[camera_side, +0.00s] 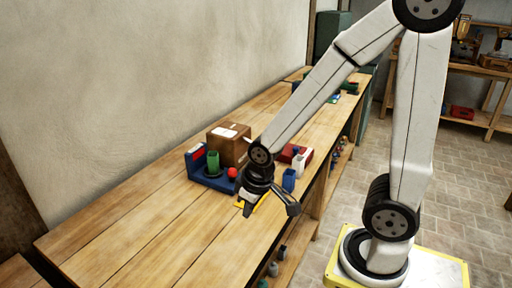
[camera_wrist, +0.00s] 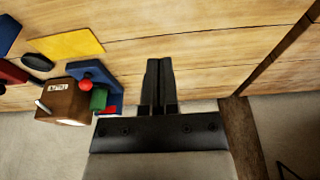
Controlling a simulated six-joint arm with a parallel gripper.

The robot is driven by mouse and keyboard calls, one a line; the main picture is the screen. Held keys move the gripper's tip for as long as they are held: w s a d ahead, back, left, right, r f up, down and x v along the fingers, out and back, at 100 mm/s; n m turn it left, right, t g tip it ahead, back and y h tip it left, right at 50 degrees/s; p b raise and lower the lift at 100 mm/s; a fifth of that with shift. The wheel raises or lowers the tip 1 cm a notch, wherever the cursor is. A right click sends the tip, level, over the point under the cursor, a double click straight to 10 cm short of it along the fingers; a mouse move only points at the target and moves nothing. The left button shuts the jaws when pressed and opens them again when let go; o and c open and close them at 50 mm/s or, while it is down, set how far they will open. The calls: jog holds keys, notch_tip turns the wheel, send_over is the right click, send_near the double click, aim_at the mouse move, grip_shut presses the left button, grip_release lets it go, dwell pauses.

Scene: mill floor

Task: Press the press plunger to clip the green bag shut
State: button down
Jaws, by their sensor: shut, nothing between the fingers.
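The blue press (camera_side: 207,183) stands on the bench, with the green bag (camera_side: 213,161) upright on it and a round red knob, seemingly the plunger (camera_side: 232,172), at its right side. The wrist view also shows the blue press (camera_wrist: 108,76), the red plunger knob (camera_wrist: 86,86) and the green bag (camera_wrist: 98,101), left of my fingers. My gripper (camera_side: 247,209) is low over the bench, to the right of and nearer the camera than the press. In the wrist view my gripper (camera_wrist: 159,62) has its fingers together, empty, pointing over bare wood and apart from the knob.
A brown box (camera_side: 228,148) stands behind the press. A yellow mat (camera_wrist: 67,45) lies near it, partly hidden by my gripper in the side view. A blue cup (camera_side: 289,181), a white bottle (camera_side: 299,163) and a red box (camera_side: 288,153) stand to the right. The near bench is clear.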

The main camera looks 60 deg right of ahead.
jog(key=shift+w, duration=0.1)
notch_tip(320, 180, up, 2)
jog(key=n+t+h, duration=0.3)
jog(key=n+t, duration=0.2)
jog(key=t, duration=0.1)
send_over(234, 170)
jog(key=shift+r, duration=0.2)
jog(key=shift+f, duration=0.3)
jog(key=shift+f, duration=4.1)
